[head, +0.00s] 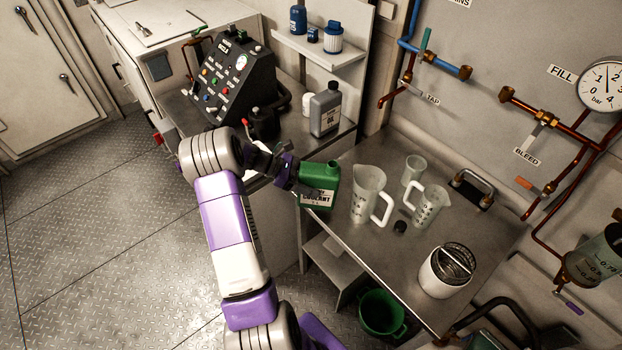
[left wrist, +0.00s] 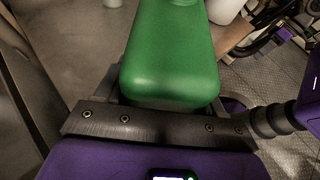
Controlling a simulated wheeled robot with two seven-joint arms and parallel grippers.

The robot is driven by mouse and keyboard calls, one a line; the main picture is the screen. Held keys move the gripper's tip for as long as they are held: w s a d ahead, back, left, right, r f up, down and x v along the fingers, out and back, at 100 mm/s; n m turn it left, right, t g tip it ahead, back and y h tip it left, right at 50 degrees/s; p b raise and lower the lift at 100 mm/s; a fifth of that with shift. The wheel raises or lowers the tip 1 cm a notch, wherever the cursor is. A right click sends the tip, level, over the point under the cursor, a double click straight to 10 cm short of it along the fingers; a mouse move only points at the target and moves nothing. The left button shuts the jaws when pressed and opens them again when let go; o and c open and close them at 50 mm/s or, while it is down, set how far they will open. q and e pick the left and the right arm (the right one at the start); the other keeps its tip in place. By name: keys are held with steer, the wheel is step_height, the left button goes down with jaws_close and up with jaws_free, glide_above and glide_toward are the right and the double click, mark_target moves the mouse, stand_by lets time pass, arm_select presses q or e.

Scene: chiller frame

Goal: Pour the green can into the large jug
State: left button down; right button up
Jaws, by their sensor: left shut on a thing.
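My left gripper (head: 291,178) comes in from the left and is shut on the green can (head: 320,183). The can has a white label reading COOLANT, is about upright, and is at the left end of the metal worktop. I cannot tell whether its base touches the worktop. In the left wrist view the can (left wrist: 172,60) fills the top middle, in front of the gripper. The large jug (head: 367,196) is clear with a handle and stands on the worktop just right of the can. My right gripper is not in view.
A smaller jug (head: 431,205), a clear beaker (head: 414,169) and a small black cap (head: 399,227) lie right of the large jug. A white canister (head: 442,276) stands at the front right. A grey oil bottle (head: 325,112) stands behind. A green bucket (head: 381,312) is below.

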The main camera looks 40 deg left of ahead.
mark_target(319, 176)
arm_select(q)
steer(key=shift+w+d+r+y+p, duration=0.15)
steer(key=shift+r+y+p, duration=0.15)
steer(key=shift+r+p, duration=0.3)
steer(key=shift+g, duration=0.3)
steer(key=shift+f, duration=0.2)
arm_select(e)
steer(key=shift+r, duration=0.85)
arm_select(q)
steer(key=shift+r, duration=0.1)
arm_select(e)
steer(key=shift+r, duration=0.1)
arm_select(q)
steer(key=shift+w+d+r+g+y+p, duration=0.3)
steer(key=shift+r+y+p, duration=0.2)
steer(key=shift+p, duration=0.5)
steer(key=shift+w+d+r+g+y+p, duration=0.25)
steer(key=shift+d+r+g+y+p, duration=0.2)
steer(key=shift+p, duration=0.65)
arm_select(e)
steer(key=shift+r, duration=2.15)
arm_select(q)
steer(key=shift+a+f, duration=0.15)
